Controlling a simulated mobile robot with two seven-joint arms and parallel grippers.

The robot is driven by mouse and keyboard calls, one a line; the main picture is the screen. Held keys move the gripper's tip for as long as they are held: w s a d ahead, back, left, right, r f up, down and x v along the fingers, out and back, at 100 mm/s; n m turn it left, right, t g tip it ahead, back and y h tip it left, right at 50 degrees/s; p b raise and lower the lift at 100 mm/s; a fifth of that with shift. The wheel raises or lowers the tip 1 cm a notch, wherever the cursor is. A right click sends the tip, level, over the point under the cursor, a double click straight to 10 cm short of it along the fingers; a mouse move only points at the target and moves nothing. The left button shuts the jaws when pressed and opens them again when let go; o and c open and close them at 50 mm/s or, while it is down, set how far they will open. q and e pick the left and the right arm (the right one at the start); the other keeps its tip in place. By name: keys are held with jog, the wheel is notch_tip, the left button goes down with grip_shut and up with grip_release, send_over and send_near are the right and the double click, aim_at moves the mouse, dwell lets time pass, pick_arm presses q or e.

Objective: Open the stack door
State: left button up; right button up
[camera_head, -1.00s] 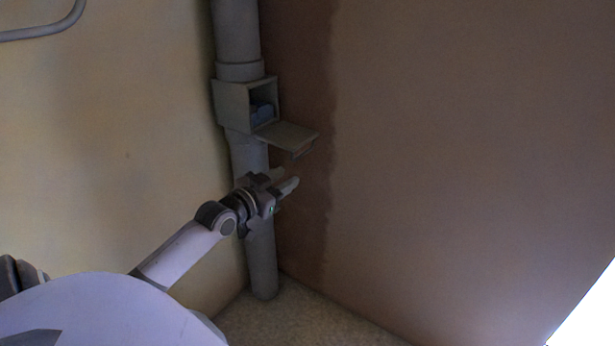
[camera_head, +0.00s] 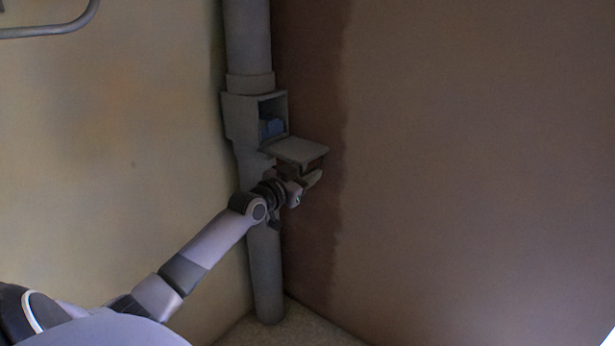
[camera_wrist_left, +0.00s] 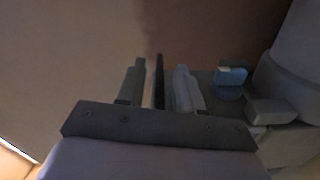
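The stack door (camera_head: 298,150) is a grey flap hinged at the lower front of a grey box (camera_head: 240,116) on the vertical stack pipe (camera_head: 250,45). It stands folded down, sticking out roughly level, and the box opening is exposed. My left gripper (camera_head: 316,174) is just below the door's outer part. In the left wrist view my left gripper (camera_wrist_left: 158,90) has its fingers apart, with a thin dark edge between them. I cannot tell whether they touch it. My right gripper is not in view.
A yellowish wall (camera_head: 110,130) is at left and a brown wall (camera_head: 450,150) at right, meeting behind the pipe. A grey rail (camera_head: 50,30) is at upper left.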

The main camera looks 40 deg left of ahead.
pick_arm(q)
jog(key=shift+w, duration=0.3)
grip_shut()
dwell(1.4)
